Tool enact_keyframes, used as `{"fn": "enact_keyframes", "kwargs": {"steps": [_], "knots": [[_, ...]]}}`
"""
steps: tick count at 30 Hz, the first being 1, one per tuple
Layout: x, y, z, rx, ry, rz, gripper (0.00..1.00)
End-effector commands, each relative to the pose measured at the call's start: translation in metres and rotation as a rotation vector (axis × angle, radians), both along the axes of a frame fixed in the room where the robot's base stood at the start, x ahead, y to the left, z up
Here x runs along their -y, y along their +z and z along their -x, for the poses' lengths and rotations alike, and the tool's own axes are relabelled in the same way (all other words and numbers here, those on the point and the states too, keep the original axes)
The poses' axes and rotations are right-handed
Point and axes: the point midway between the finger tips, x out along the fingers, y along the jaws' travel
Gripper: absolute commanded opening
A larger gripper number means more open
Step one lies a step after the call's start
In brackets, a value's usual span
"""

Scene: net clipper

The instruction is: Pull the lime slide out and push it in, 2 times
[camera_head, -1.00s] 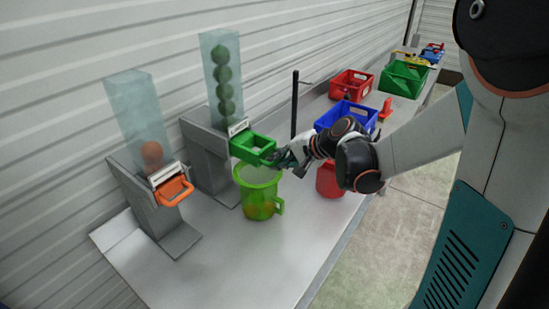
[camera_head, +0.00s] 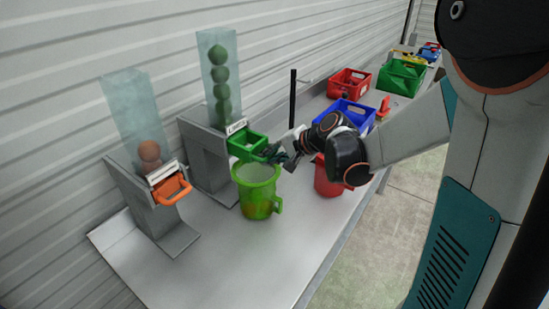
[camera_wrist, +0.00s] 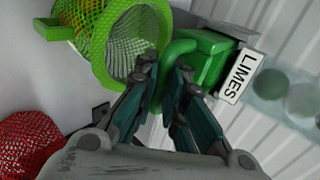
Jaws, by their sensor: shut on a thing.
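The lime slide (camera_head: 247,145) is a green box-shaped drawer at the foot of the lime dispenser (camera_head: 205,150). In the wrist view the slide (camera_wrist: 208,60) sits against the white LIMES label (camera_wrist: 239,77), with its green loop handle toward me. My gripper (camera_head: 274,153) is at the slide's front end. In the wrist view its fingers (camera_wrist: 166,68) are closed around the handle. Several green limes (camera_head: 221,85) are stacked in the clear tube above. I cannot make out a lime inside the slide. A green mesh basket (camera_head: 257,195) stands just below the slide.
An orange slide (camera_head: 171,188) on a second dispenser with an orange fruit is at left. A red mesh basket (camera_head: 328,180) stands under my arm. Blue (camera_head: 345,113), red (camera_head: 350,82) and green (camera_head: 401,77) crates are farther back. The table's front left is clear.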

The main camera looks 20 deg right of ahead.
Motion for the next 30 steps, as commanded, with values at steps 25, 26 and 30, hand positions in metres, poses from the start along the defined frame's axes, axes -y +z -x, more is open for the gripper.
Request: {"fn": "enact_keyframes", "kwargs": {"steps": [25, 26, 30], "knots": [[-0.029, 0.001, -0.046, 0.003, -0.002, -0.001, 0.0], [-0.031, 0.001, -0.048, 0.003, -0.002, -0.001, 0.0], [-0.035, 0.001, -0.055, 0.002, -0.002, 0.0, 0.0]]}}
